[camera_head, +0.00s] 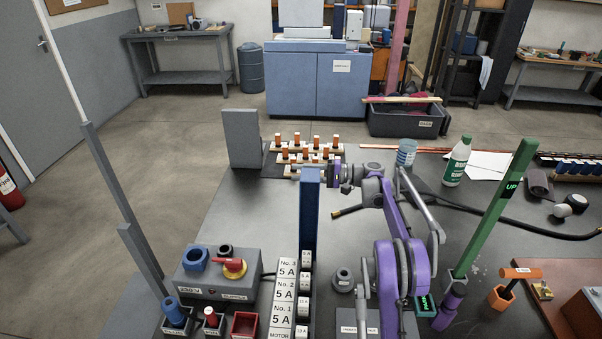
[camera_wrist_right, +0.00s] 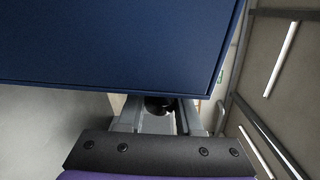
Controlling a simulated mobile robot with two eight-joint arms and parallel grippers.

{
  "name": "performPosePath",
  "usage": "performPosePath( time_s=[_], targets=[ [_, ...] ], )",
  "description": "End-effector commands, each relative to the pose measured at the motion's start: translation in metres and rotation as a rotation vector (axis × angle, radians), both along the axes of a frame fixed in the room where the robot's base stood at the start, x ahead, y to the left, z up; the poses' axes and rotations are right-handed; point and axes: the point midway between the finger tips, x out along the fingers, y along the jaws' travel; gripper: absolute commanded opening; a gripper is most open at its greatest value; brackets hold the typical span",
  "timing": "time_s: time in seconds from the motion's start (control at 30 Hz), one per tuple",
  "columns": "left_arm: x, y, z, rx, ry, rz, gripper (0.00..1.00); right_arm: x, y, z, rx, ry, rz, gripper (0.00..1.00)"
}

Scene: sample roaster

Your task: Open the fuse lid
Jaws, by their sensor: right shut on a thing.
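The fuse lid is a dark blue panel (camera_head: 310,222) that stands upright, seen nearly edge-on in the head view. At its near foot is a row of white fuses (camera_head: 304,285), exposed beside labels (camera_head: 283,290) reading No. 3, No. 2, No. 1 and 5 A. My right gripper (camera_head: 318,173) is at the lid's top end, its fingertips partly hidden there. In the right wrist view the lid (camera_wrist_right: 110,45) fills the upper left, and the fingers (camera_wrist_right: 158,108) close around a small dark knob at its lower edge. My left gripper is not in view.
A grey switch box (camera_head: 215,280) with a red-yellow knob stands left of the fuses. A grey upright block (camera_head: 242,138) and several orange-topped pegs (camera_head: 308,150) are behind the lid. A green post (camera_head: 495,205) and a bottle (camera_head: 457,160) stand right. The tabletop left of the lid is clear.

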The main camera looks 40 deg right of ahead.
Motion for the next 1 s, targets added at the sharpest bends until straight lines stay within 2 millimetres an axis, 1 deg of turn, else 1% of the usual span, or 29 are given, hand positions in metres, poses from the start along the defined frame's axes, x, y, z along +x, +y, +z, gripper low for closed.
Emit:
performPosePath(
  time_s=[0.73, 0.87, 1.0],
  targets=[
    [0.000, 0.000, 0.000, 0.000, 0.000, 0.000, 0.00, -0.001, 0.001, 0.001, -0.003, -0.004, 0.000, 0.00],
    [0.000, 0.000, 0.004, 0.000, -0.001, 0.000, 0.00, -0.010, 0.008, 0.009, -0.033, -0.039, 0.000, 0.00],
    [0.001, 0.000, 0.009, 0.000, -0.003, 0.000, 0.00, -0.025, 0.021, 0.021, -0.084, -0.100, 0.000, 0.00]
  ],
)
